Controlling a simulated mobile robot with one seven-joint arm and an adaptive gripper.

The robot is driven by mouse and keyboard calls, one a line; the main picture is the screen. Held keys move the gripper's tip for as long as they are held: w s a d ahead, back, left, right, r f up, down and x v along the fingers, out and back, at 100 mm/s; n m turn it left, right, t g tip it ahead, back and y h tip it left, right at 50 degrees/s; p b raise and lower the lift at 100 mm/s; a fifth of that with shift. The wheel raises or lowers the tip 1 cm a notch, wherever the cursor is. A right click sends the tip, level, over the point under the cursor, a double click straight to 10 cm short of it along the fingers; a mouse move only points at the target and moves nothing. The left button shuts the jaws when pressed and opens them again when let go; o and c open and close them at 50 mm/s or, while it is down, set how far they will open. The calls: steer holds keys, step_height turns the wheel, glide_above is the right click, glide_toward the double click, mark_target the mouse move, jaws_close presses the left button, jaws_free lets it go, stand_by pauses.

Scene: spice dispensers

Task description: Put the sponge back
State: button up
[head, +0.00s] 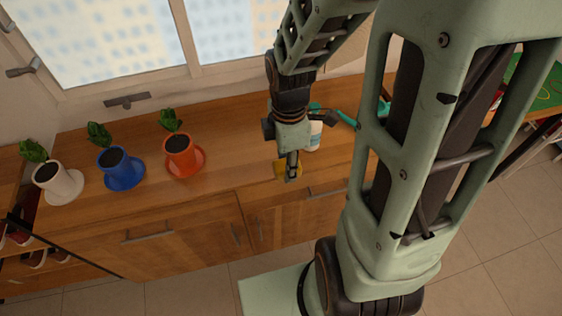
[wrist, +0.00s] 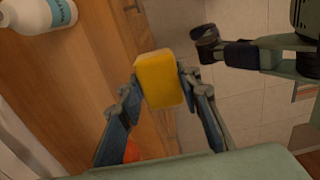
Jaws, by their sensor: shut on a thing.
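The yellow sponge (wrist: 159,80) is between the two fingers of my gripper (wrist: 158,88) in the wrist view. The fingers are shut on its opposite sides. In the head view, my gripper (head: 292,172) is over the front edge of the wooden counter, and a part of the sponge (head: 280,170) shows beside it. The rest of the sponge is hidden behind the fingers. I cannot tell how far it is above the counter.
A white bottle (head: 314,134) stands on the counter (head: 230,160) behind my gripper. It also shows in the wrist view (wrist: 40,14). Orange (head: 179,150), blue (head: 113,160) and white (head: 54,178) plant pots stand to the left. Counter between the orange pot and my gripper is clear.

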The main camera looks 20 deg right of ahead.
steer(key=shift+s+d+f, duration=0.1)
steer(key=shift+s, duration=0.1)
steer(key=w+f+b, duration=0.2)
steer(key=w, duration=0.2)
steer(key=w+f+b, duration=0.3)
steer(key=w, duration=0.1)
steer(key=w+f+b, duration=0.3)
steer(key=w, duration=0.1)
steer(key=shift+d+f, duration=0.25)
steer(key=shift+w+f, duration=0.25)
steer(key=shift+w, duration=0.15)
steer(key=shift+w+f+b, duration=0.2)
steer(key=shift+f+b, duration=0.05)
steer(key=shift+b, duration=0.05)
steer(key=shift+w+f+b, duration=0.2)
steer(key=shift+f+b, duration=1.05)
steer(key=shift+f, duration=0.4)
steer(key=shift+f, duration=0.1)
steer(key=o, duration=1.1)
